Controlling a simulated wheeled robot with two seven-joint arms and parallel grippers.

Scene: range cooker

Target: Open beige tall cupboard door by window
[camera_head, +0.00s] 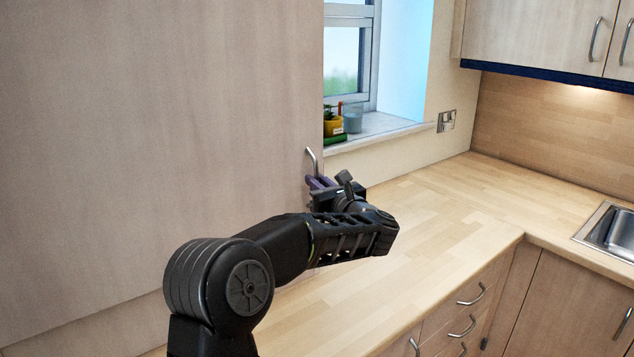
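The beige tall cupboard door (150,130) fills the left half of the head view and appears closed, with the window (348,55) to its right. Its metal bar handle (312,160) shows at the door's right edge. My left gripper (316,183) is at the lower part of this handle, its purple-tinted fingers pointing toward the door. The fingers overlap the handle in the picture. The wrist hides the finger gap and the handle's lower end, so I cannot tell whether they grip it. My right gripper is not in view.
A wooden worktop (440,215) runs right of the cupboard, mostly clear, to a steel sink (612,232). A windowsill holds a yellow pot (332,126) and a glass (352,118). Drawers (465,305) lie below; wall cupboards (540,35) hang above right.

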